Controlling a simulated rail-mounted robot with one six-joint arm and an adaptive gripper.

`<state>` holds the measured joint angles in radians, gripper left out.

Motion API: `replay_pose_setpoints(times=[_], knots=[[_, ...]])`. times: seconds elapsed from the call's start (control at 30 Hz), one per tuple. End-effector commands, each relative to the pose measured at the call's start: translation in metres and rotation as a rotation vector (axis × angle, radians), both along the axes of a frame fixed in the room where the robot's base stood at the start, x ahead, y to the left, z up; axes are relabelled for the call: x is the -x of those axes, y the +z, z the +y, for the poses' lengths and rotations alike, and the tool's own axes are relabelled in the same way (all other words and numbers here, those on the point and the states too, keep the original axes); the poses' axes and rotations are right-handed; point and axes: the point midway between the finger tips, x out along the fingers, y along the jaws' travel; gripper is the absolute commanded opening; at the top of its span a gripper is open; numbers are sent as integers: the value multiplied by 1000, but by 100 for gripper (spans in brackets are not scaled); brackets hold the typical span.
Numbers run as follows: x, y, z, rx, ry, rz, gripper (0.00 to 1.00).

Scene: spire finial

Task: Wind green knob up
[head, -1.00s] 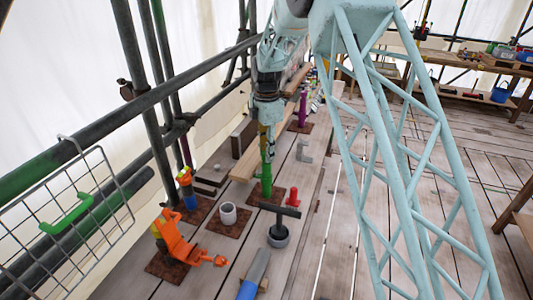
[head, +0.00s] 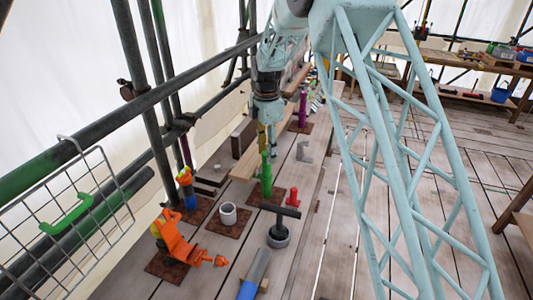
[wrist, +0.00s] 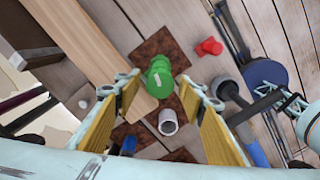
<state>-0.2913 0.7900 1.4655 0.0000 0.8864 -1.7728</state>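The green knob (head: 266,172) stands upright on a rust-brown square plate (head: 257,194) in the head view. My gripper (head: 263,137) points down just above its top. In the wrist view the knob (wrist: 158,78), with a pale stripe on its rounded end, lies between and just beyond the tips of my yellow-padded fingers (wrist: 162,88). The fingers are spread apart, with space visible on both sides of the knob.
A white cup-like ring (head: 228,214), a red knob (head: 293,198), an orange lever piece (head: 175,245) and a dark T-handled piece (head: 279,230) stand nearby. A purple post (head: 302,112) stands farther back. Scaffold rails (head: 170,90) run along the left. Plank floor on the right is mostly clear.

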Motion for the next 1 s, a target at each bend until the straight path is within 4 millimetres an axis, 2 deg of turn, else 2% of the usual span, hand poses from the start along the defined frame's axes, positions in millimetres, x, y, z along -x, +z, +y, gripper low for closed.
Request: replay_pose_setpoints(times=[0.27,0.8,1.0], knots=[[-1,20,0,-1,0,-3,37],[-1,94,0,-1,0,-2,37],[-1,112,0,-1,0,-2,37]])
